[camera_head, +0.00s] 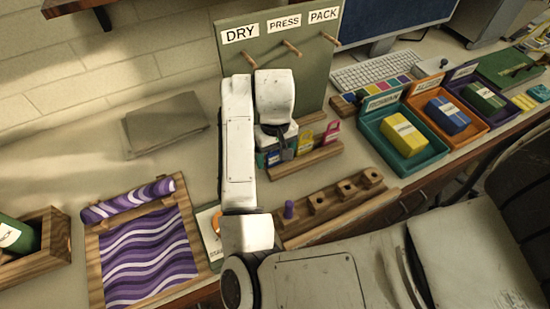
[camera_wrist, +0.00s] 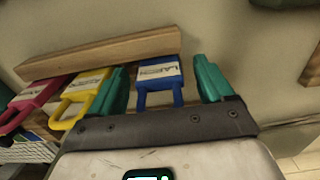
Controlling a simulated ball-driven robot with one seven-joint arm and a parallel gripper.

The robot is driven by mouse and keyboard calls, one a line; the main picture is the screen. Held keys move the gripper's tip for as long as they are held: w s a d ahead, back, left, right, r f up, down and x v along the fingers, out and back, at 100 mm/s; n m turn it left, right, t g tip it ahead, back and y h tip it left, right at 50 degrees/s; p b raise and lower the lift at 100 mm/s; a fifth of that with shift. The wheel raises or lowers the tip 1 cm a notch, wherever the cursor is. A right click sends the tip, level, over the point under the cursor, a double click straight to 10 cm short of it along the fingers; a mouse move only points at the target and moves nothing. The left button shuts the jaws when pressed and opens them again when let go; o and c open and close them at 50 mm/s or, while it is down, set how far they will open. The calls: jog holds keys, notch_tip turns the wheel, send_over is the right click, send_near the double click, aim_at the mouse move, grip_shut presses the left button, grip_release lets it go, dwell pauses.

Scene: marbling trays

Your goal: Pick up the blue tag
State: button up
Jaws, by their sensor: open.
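The blue tag (camera_wrist: 160,72), with a white label and an open loop handle, stands in the wooden rack (camera_wrist: 110,55) in the wrist view. My gripper (camera_wrist: 158,84) is open, with one teal finger on each side of the blue tag, and a gap shows on both sides. In the head view, my gripper (camera_head: 275,155) is low at the rack's left end, and only a bit of the blue tag (camera_head: 262,159) shows beside it. The yellow tag (camera_wrist: 80,92) and the pink tag (camera_wrist: 32,102) stand left of the blue one in the wrist view.
A pegboard marked DRY, PRESS, PACK (camera_head: 235,60) stands behind the rack. Teal (camera_head: 372,130), orange (camera_head: 415,92) and purple trays (camera_head: 460,78) stand right. A purple marbled sheet (camera_head: 150,250) lies left.

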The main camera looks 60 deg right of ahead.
jog(key=c, duration=1.2)
jog(key=shift+r, duration=0.6)
notch_tip(320, 180, up, 2)
jog(key=shift+r+p, duration=0.2)
jog(key=shift+p, duration=0.15)
jog(key=s+r+p, duration=0.1)
jog(key=s+r, duration=0.3)
jog(key=s, duration=0.3)
jog(key=s+d+r+p, duration=0.1)
jog(key=s+r, duration=0.4)
jog(key=s, duration=0.2)
jog(key=shift+r+p, duration=0.2)
jog(key=shift+p, duration=0.15)
